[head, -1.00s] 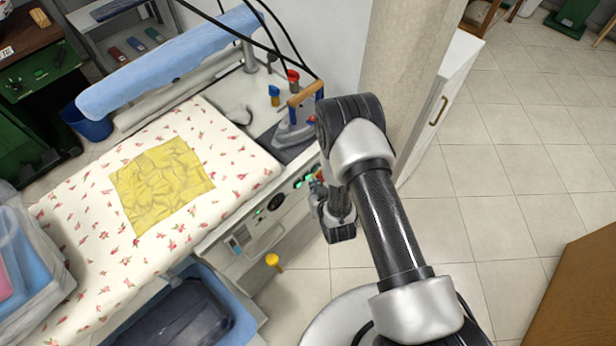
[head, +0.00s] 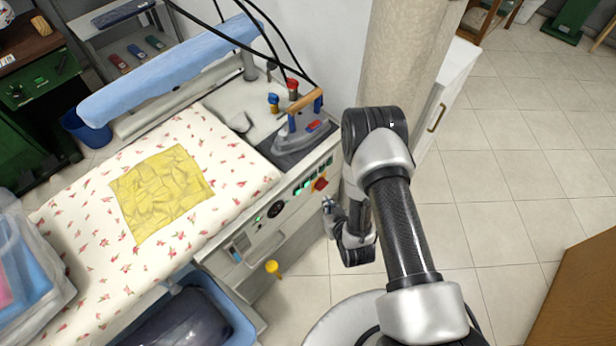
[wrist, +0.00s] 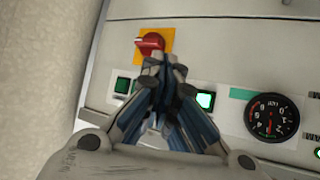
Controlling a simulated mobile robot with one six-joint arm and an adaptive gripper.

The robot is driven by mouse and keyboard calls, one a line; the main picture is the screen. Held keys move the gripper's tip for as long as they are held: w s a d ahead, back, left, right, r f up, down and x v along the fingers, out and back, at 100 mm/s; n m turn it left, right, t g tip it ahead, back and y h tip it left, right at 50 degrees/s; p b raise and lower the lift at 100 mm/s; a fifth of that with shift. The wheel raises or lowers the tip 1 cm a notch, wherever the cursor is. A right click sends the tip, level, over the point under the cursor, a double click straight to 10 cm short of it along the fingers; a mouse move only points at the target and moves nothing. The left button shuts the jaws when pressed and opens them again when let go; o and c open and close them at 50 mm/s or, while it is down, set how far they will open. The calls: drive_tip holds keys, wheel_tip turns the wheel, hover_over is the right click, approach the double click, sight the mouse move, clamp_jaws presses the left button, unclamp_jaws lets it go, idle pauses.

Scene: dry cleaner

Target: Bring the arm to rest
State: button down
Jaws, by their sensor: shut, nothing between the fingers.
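My gripper (wrist: 165,75) is shut and empty in the wrist view, its fingertips together in front of the ironing station's control panel (wrist: 225,70). A red rotary switch (wrist: 150,43) on a yellow plate shows just beyond the fingertips; I cannot tell whether they touch it. Lit green buttons (wrist: 205,100) and a round gauge (wrist: 272,117) are to the right. In the head view my arm (head: 405,215) is folded, and my gripper (head: 328,204) hangs low beside the right end of the station, mostly hidden by the arm.
An iron (head: 300,130) with a wooden handle stands on the station's right end. A crumpled yellow cloth (head: 162,190) lies on the flowered ironing board (head: 90,245). A beige pillar (head: 405,55) stands close behind my arm. Tiled floor (head: 500,200) to the right is clear.

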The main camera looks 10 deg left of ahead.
drive_tip(key=w+d+r, duration=0.1)
drive_tip(key=w+r, duration=0.5)
drive_tip(key=r, duration=0.2)
drive_tip(key=d+r+m+g+h, duration=0.1)
drive_tip(key=d+r, duration=0.2)
drive_tip(key=r, duration=0.8)
drive_tip(key=d+r+m+g+h, duration=0.1)
drive_tip(key=d+r+h, duration=0.15)
drive_tip(key=r, duration=0.85)
drive_tip(key=s+d+r+m+g, duration=0.1)
drive_tip(key=s+d+r, duration=0.3)
drive_tip(key=s+r, duration=0.7)
drive_tip(key=s+d+r+g, duration=0.1)
drive_tip(key=s+r, duration=0.2)
drive_tip(key=s, duration=0.6)
drive_tip(key=s+d+r+m+g, duration=0.1)
drive_tip(key=s+r, duration=0.2)
drive_tip(key=s, duration=0.6)
drive_tip(key=c, duration=2.3)
unclamp_jaws()
